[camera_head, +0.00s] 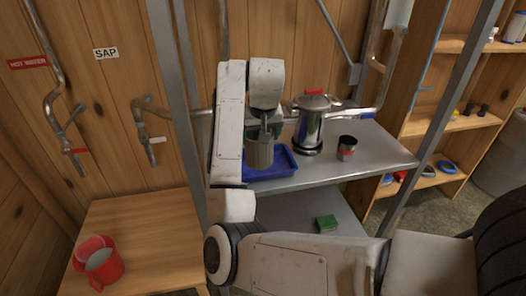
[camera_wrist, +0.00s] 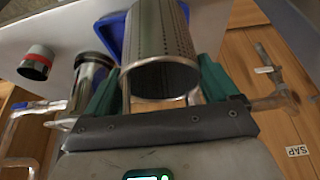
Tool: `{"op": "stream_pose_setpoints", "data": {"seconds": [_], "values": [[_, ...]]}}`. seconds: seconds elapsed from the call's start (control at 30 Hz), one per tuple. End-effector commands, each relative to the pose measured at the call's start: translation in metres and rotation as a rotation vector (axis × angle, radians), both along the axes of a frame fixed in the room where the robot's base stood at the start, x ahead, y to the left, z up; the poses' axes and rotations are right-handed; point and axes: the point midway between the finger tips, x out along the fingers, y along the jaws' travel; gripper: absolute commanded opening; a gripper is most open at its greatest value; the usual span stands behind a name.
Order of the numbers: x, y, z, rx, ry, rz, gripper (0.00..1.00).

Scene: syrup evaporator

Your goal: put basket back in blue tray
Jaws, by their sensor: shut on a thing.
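The basket is a perforated metal cylinder (camera_wrist: 160,45), held by my gripper (camera_wrist: 160,95) between its two green-sided fingers in the wrist view. In the head view the basket (camera_head: 259,154) hangs upright below my gripper (camera_head: 265,130), over or in the left part of the blue tray (camera_head: 282,161). The tray lies on the metal shelf. Whether the basket's bottom touches the tray floor cannot be told. In the wrist view a blue tray edge (camera_wrist: 108,38) shows beside the basket.
A steel pot with a red-handled lid (camera_head: 312,122) stands right of the tray, with a dark can (camera_head: 346,148) farther right on the metal shelf (camera_head: 385,150). Metal posts frame the shelf. A green block (camera_head: 326,223) lies lower down.

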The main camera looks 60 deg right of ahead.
Motion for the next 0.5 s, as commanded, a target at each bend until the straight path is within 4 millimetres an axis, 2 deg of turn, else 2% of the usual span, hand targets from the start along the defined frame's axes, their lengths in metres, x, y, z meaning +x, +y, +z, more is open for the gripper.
{"op": "stream_pose_setpoints", "data": {"seconds": [0.03, 0.23, 0.5], "values": [[0.003, -0.012, -0.002, 0.003, 0.001, -0.001, 0.35], [0.015, -0.055, -0.022, 0.001, 0.0, 0.0, 0.35], [0.026, -0.092, -0.067, 0.002, 0.0, 0.002, 0.35]]}}
